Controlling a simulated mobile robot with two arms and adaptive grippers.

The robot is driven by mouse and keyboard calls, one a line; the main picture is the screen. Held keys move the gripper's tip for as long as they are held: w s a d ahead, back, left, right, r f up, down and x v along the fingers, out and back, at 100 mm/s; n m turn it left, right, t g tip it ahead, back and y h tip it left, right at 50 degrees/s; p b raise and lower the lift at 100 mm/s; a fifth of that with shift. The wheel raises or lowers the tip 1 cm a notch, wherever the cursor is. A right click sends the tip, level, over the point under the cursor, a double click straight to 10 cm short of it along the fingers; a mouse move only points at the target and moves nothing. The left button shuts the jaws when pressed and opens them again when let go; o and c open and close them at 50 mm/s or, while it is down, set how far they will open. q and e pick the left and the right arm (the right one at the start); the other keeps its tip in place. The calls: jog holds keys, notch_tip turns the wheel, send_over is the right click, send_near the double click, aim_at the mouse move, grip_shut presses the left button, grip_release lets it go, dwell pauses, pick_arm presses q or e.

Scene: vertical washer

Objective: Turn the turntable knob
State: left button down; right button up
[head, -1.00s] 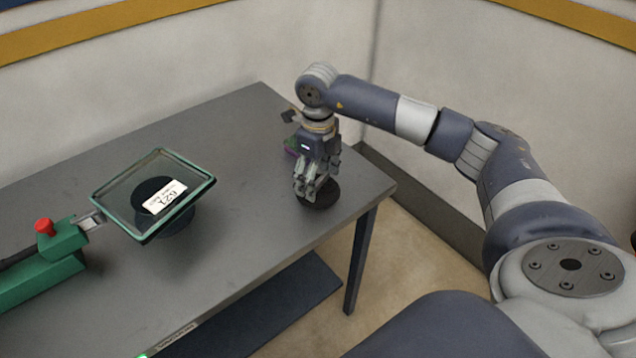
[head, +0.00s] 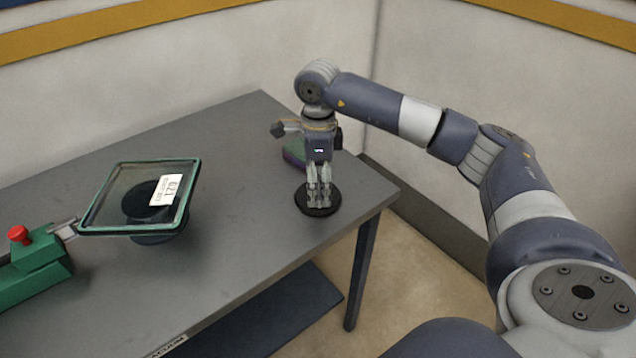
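A round black disc (head: 332,204), which looks like the turntable knob, lies flat on the grey table near its right end. My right gripper (head: 318,203) points straight down over it, with its fingertips at the middle of the disc. The fingers hide the disc's centre, so I cannot tell whether they are closed on a raised part. A glass plate with a green rim (head: 187,212) and a white label (head: 171,190) sits over a dark round base (head: 158,238) at the left. My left gripper is not in view.
A green fixture (head: 35,275) with a red button (head: 19,235) joins the plate's left corner. A small green and purple object (head: 295,152) stands behind my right gripper. The table's right edge is close to the disc. The table between plate and disc is clear.

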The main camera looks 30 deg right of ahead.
dwell(0.4)
jog(key=o, duration=1.1)
jog(key=shift+c, duration=0.2)
notch_tip(320, 180, up, 12)
